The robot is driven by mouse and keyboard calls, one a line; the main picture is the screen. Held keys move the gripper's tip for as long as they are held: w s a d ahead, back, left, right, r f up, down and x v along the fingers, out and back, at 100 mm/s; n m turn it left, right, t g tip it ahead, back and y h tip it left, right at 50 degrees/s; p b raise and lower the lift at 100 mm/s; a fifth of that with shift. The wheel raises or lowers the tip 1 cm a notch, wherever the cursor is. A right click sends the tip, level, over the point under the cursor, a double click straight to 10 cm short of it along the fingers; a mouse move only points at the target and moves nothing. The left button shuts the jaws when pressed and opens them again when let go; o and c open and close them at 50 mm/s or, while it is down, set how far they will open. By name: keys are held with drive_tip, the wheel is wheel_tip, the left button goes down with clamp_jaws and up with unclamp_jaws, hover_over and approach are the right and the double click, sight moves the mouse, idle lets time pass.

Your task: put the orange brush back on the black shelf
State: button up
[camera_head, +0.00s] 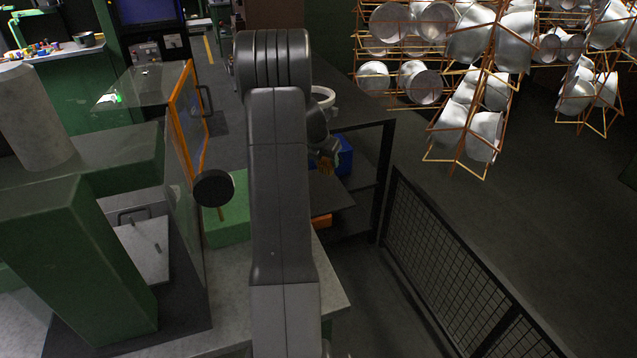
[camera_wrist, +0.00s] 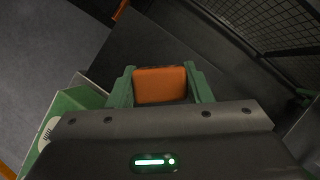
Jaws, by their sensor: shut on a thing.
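The orange brush (camera_wrist: 160,86) shows in the wrist view as an orange block. It sits between the two green fingers of my gripper (camera_wrist: 161,76), which is shut on it. The black shelf (camera_head: 362,113) stands beyond and right of my arm, with a dark top, dark legs and lower boards. The arm hides its left part. Whether the brush touches the shelf cannot be told.
A blue bin (camera_head: 345,156) is under the shelf's top. A black mesh fence (camera_head: 455,265) runs along the right. Racks of silver pots (camera_head: 470,120) hang at upper right. A green machine with an orange-framed door (camera_head: 188,115) stands left. Floor between shelf and fence is clear.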

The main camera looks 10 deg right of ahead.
drive_tip(key=shift+n+y, duration=0.4)
drive_tip(key=shift+n, duration=0.1)
drive_tip(key=w, duration=0.1)
drive_tip(key=w+a+r, duration=0.1)
drive_tip(key=w, duration=0.1)
drive_tip(key=shift+w+a+r, duration=0.2)
drive_tip(key=shift+a, duration=0.15)
wheel_tip(320, 180, down, 10)
drive_tip(key=shift+r+p, duration=0.15)
drive_tip(key=shift+p, duration=0.3)
drive_tip(key=shift+c, duration=0.4)
drive_tip(key=o, duration=1)
drive_tip(key=shift+c, duration=0.2)
drive_tip(key=shift+r, duration=0.1)
drive_tip(key=v, duration=1.1)
drive_tip(key=shift+r+b, duration=0.4)
drive_tip(key=shift+r, duration=0.05)
drive_tip(key=shift+a, duration=0.15)
